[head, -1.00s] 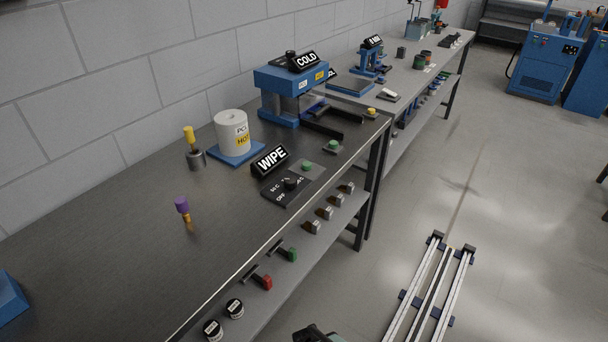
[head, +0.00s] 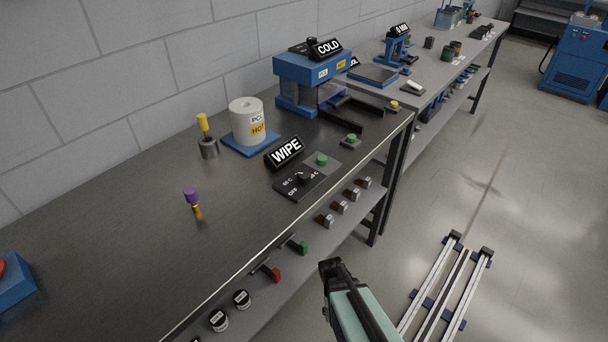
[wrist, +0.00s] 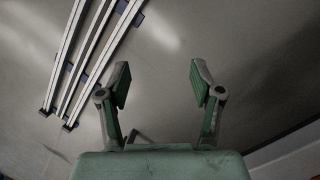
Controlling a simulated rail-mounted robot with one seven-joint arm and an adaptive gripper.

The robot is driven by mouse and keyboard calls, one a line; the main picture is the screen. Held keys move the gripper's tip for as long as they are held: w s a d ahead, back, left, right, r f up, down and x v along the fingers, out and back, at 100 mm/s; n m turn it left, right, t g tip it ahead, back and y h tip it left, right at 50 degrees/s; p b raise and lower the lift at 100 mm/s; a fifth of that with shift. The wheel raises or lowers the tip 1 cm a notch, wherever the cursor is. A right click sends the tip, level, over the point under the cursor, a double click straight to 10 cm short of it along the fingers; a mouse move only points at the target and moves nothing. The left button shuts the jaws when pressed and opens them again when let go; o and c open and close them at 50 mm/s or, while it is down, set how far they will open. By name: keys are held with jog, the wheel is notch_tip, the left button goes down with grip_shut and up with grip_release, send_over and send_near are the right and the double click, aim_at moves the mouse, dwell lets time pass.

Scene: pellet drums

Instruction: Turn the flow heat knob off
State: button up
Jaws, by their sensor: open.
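In the head view my arm's end is at the bottom, off the bench front, apart from the knob.
A blue press (head: 312,75) with a COLD sign and a white roll (head: 247,121) stand farther back. Floor rails (head: 440,290) lie right.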

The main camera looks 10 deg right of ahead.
jog(key=w+d+r+m+t+h, duration=0.1)
jog(key=w+d+r+m+t, duration=0.1)
jog(key=w+d+r, duration=0.65)
jog(key=w+d+r+m+t+h, duration=0.25)
jog(key=w+d+r, duration=0.25)
jog(key=w+r, duration=0.65)
jog(key=w+d+r+m+t, duration=0.1)
jog(key=w+d+r, duration=0.3)
jog(key=r, duration=0.2)
jog(key=w+d+r+m+t, duration=0.1)
jog(key=w+d+r+m, duration=0.15)
jog(key=d+r, duration=0.2)
notch_tip(320, 180, up, 32)
jog(key=f+m+g+y+p, duration=0.1)
jog(key=m+g+y+p, duration=0.35)
jog(key=m+p, duration=0.4)
send_over(304, 173)
jog(key=t, duration=0.1)
jog(key=shift+m, duration=0.45)
notch_tip(304, 173, down, 17)
jog(key=p, duration=0.2)
jog(key=shift+s+p, duration=0.1)
jog(key=shift+p, duration=0.25)
